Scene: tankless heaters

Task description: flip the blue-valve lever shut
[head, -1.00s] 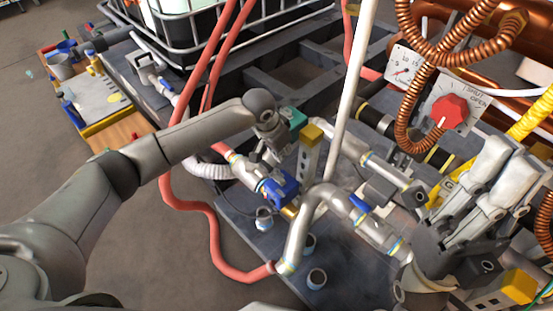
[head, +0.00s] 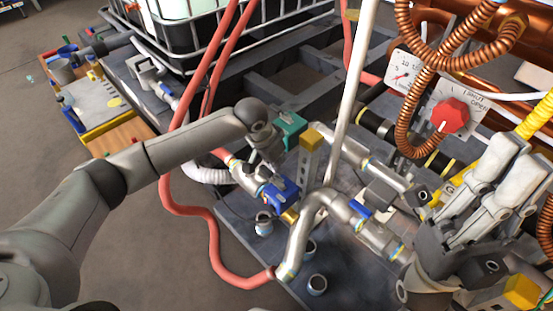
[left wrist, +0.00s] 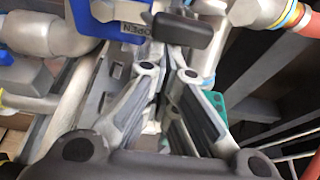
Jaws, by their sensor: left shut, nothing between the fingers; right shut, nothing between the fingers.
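The blue valve (head: 282,193) sits on the pipe at the middle of the head view, and my left gripper (head: 272,165) is close above it. In the left wrist view a black lever (left wrist: 185,28) stands just beyond my left gripper's fingertips (left wrist: 165,72), close by a blue plate marked OPEN (left wrist: 128,28). The left fingers are shut with nothing between them. I cannot tell whether they touch the lever. The lever is hard to make out in the head view. My right gripper (head: 497,165) is shut and empty at the right, its fingers pointing up.
A second blue-handled fitting (head: 362,210) sits on the pipe to the right. A white pole (head: 350,90) and a yellow-topped grey post (head: 310,150) stand near my left gripper. A red hose (head: 212,235) loops at the left. A red dial (head: 450,115) is at the right.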

